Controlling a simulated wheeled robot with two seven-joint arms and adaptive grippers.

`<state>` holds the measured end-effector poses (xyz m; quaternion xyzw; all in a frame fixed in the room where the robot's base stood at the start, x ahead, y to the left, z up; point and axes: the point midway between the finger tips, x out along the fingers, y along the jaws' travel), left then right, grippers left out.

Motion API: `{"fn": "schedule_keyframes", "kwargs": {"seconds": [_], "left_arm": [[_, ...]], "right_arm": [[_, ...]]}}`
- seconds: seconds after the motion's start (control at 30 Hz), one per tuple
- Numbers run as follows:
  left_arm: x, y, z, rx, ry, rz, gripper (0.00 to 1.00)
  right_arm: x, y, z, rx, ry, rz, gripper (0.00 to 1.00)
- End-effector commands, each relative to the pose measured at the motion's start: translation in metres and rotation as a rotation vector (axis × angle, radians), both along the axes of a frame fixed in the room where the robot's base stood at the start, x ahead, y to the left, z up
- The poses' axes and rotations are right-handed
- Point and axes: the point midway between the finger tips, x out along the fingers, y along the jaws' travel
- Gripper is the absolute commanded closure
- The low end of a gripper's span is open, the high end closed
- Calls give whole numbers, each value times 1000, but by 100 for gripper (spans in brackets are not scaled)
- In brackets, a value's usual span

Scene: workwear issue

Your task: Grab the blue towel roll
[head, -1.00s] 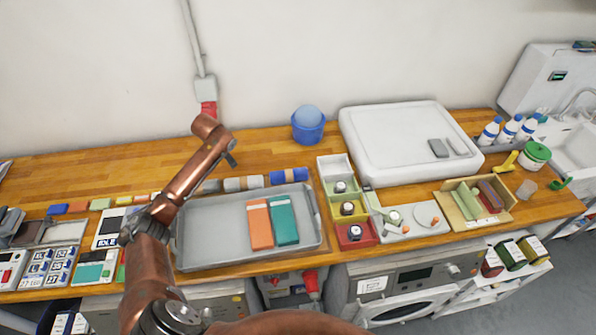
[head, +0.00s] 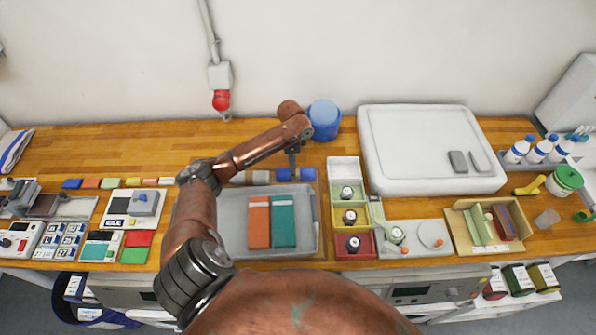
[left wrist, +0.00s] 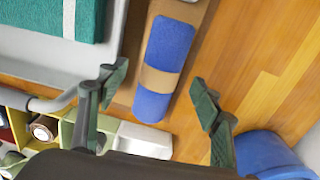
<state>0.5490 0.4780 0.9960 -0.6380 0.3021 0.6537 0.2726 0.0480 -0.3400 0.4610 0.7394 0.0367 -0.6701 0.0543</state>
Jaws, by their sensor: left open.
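The blue towel roll (head: 307,174) lies on the wooden bench behind the grey tray, partly hidden by my left gripper (head: 292,166) in the head view. In the left wrist view the towel roll (left wrist: 168,45) is blue with a tan band around its middle. My left gripper (left wrist: 160,84) is open, with its fingertips apart on either side of the roll's near part in that view. The roll is not gripped. My right gripper is not in view.
The grey tray (head: 234,195) holds orange and teal folded cloths (head: 284,220). A blue bucket (head: 324,124) stands close behind and right of the roll. Green, yellow and red bins (head: 340,172) stand to the right. Another roll (head: 258,177) lies to the left.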

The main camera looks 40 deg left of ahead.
Motion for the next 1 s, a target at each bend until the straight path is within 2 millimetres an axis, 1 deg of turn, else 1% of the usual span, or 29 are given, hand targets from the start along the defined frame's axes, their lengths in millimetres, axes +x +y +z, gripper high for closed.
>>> {"fn": "schedule_keyframes", "kwargs": {"seconds": [0.03,0.13,0.3,0.4,0.5,0.7,1.0], "left_arm": [[3,-4,-4,-2,-1,-5,40],[6,-6,-14,-3,-1,-11,40],[7,-5,-40,-2,-2,-12,40],[6,-4,-50,0,-2,-11,40],[6,-4,-55,0,-4,-10,40],[6,-3,-56,0,-5,-10,40],[5,-2,-56,0,-4,-8,61]], "right_arm": [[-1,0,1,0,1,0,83],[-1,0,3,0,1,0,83],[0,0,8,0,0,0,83],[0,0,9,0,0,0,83],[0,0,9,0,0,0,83],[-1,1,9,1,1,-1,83],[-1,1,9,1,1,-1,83]]}}
